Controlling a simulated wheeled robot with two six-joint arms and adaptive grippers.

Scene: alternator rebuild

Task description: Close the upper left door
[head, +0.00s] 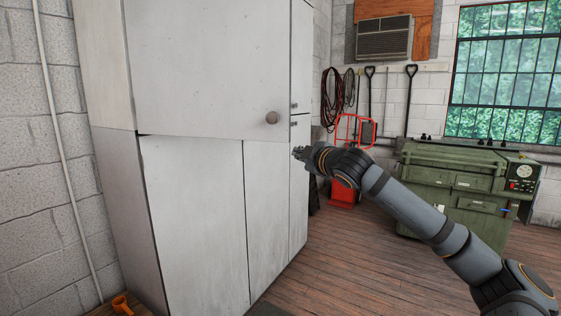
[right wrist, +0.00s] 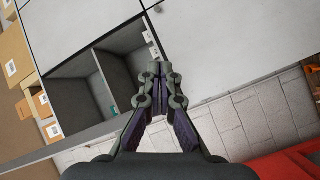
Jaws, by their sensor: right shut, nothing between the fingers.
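The upper left door (head: 205,60) of the grey cabinet (head: 110,75) fills the upper left of the head view. It has a round knob (head: 272,117) near its lower right corner. It appears to stand partly open, as it reaches right past the seam between the doors below. My right gripper (head: 299,153) is shut and empty, right of and below the knob, apart from it. In the right wrist view its fingers (right wrist: 160,72) are closed, and behind them shows an open dark compartment (right wrist: 75,88) with a divider. My left gripper is not in view.
Lower doors (head: 195,205) look shut. Small handles (head: 293,124) sit on the right-hand doors. A red hand truck (head: 343,190) and a green machine (head: 455,185) stand at right. The wooden floor (head: 330,265) between is clear. Cardboard boxes (right wrist: 14,60) show in the wrist view.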

